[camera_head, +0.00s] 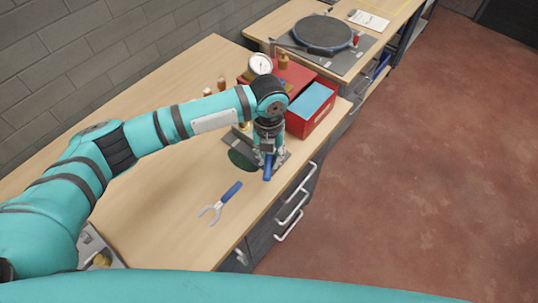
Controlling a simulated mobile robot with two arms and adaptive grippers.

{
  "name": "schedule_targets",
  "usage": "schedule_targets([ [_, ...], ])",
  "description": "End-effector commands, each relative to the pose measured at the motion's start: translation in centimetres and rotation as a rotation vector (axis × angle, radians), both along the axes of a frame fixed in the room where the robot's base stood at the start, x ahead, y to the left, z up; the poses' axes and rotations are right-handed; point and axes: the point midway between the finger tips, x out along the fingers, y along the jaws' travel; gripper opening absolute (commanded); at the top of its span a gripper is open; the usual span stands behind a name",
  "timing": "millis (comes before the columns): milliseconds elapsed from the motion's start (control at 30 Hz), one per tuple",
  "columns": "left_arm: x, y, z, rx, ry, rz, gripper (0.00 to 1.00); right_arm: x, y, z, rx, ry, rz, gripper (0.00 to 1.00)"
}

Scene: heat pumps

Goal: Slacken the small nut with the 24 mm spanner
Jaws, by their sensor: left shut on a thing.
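My left gripper (268,150) points down over the bench and is shut on a blue-handled tool (268,170), most likely a spanner. The gripper hides much of that tool, and its size mark cannot be read. A second tool, an open-jawed spanner with a blue handle (230,193), lies flat on the wood to the lower left of the gripper. The small nut cannot be made out; my arm covers part of the brass fittings (221,83) behind it. My right gripper is not in view.
The wooden bench (160,205) is clear around the loose spanner. A red box with a blue inside (312,100) stands just behind the gripper, near a round gauge (260,64). A grey plate with a dark disc (322,33) is farther back. Drawer handles line the front.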

Motion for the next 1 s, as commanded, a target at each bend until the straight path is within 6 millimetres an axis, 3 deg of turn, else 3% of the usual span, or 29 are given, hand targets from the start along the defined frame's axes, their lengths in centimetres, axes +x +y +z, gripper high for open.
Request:
schedule_targets([
  [1000,1.3,-0.2,0.2,-0.001,-0.001,0.026,0.0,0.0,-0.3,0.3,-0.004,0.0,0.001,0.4],
])
